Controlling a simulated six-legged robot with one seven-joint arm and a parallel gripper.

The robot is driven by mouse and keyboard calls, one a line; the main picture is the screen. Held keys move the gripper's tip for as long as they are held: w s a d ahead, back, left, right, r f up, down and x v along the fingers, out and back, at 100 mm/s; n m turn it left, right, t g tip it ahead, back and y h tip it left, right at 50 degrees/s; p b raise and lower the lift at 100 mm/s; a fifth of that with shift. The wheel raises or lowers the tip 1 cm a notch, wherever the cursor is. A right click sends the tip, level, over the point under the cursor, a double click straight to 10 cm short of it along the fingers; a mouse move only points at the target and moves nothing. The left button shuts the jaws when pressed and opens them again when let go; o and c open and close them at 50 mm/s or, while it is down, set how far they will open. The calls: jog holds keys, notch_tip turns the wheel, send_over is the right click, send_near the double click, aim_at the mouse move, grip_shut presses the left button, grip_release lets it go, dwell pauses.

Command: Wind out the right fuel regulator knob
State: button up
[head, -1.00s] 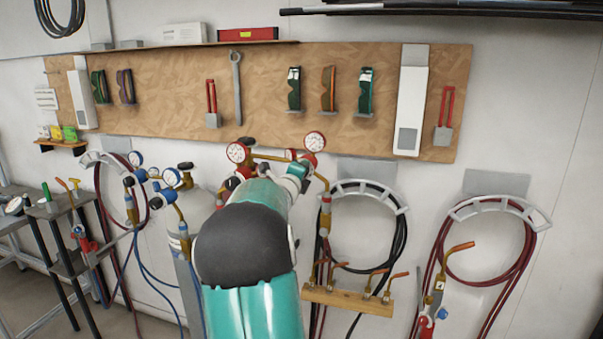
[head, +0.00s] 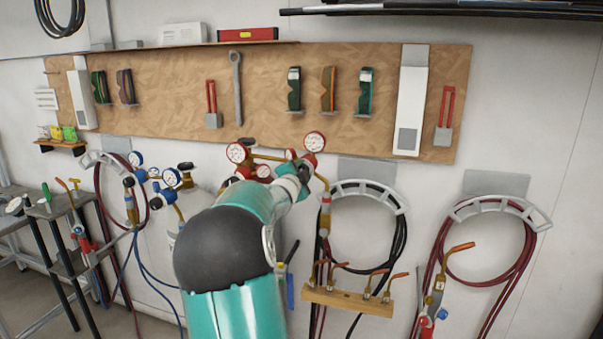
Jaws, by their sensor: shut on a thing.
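The fuel regulators with red-rimmed gauges stand in front of the wall at the middle of the head view. The right one has a gauge (head: 314,142) at its top and a brass outlet (head: 325,194) running down. My gripper (head: 305,173) is at this right regulator, just below its gauge, and is shut on its knob. The fingers and the wrist hide the knob, so its turn cannot be seen. The left fuel gauge (head: 237,153) is to the left, joined by a brass pipe (head: 270,156).
Blue-rimmed regulators (head: 171,178) stand left of my arm. A black hose coil (head: 372,190) hangs right of the gripper, above a wooden torch rack (head: 347,300). A red hose coil (head: 490,208) hangs farther right. A tool board (head: 270,95) is above.

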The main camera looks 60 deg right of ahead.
jog(key=shift+n, duration=0.6)
jog(key=o, duration=1)
jog(key=a, duration=0.4)
jog(key=s+a, duration=0.1)
jog(key=a, duration=0.4)
jog(key=s+a, duration=0.1)
jog(key=a, duration=0.3)
jog(key=shift+s+a, duration=0.1)
jog(key=shift+a, duration=0.2)
